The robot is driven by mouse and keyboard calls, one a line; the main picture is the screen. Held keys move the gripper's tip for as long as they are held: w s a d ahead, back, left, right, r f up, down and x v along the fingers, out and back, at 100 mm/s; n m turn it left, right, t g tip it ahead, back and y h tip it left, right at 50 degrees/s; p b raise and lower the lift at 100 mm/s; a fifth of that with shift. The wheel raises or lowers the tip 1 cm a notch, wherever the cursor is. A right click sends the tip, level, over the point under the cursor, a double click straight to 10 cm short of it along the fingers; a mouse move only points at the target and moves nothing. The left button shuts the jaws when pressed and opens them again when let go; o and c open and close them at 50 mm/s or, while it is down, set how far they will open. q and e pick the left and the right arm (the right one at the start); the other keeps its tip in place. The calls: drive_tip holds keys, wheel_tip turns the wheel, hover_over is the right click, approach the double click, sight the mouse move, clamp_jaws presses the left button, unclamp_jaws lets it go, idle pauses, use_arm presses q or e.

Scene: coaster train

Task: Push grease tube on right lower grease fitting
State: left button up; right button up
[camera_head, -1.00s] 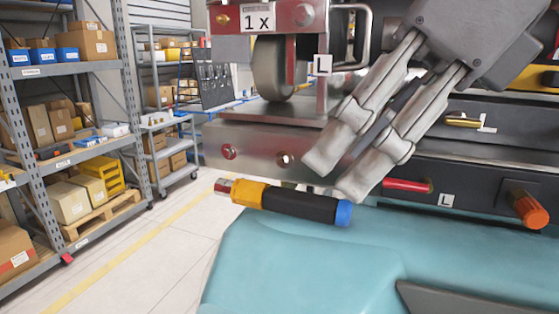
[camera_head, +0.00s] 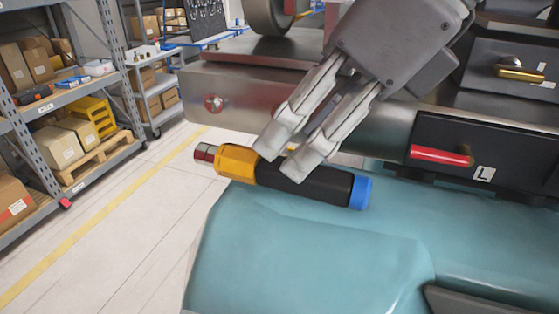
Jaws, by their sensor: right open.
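A tool with a black grip (camera_head: 310,183), yellow collar, metal and red tip and blue end cap lies on the teal surface (camera_head: 300,235), tip to the left. I cannot tell if it is the grease tube. My right gripper (camera_head: 286,160) comes down from the upper right with two grey fingers apart. Its fingertips overlap the black grip near the yellow collar; I cannot tell whether they touch it. My left gripper is out of view.
A red handle (camera_head: 440,155) is on the dark panel marked L at right, with a brass-coloured handle (camera_head: 520,72) above. Grey shelves with boxes (camera_head: 60,148) stand at left. The tiled floor (camera_head: 125,215) between is clear.

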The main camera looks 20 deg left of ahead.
sight(278, 162)
drive_tip(key=f, duration=0.1)
drive_tip(key=s+a+f+p, duration=0.1)
drive_tip(key=shift+a+f, duration=0.15)
drive_tip(key=shift+f, duration=0.15)
drive_tip(key=shift+w+a+f, duration=0.15)
drive_tip(key=shift+a+f, duration=0.1)
drive_tip(key=shift+f, duration=0.1)
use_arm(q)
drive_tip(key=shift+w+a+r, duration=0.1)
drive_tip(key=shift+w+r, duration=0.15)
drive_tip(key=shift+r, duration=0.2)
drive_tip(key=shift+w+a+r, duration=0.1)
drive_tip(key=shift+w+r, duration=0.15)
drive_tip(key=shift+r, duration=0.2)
use_arm(e)
drive_tip(key=shift+c, duration=0.3)
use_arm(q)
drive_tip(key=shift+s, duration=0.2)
use_arm(e)
drive_tip(key=shift+d, duration=0.1)
clamp_jaws()
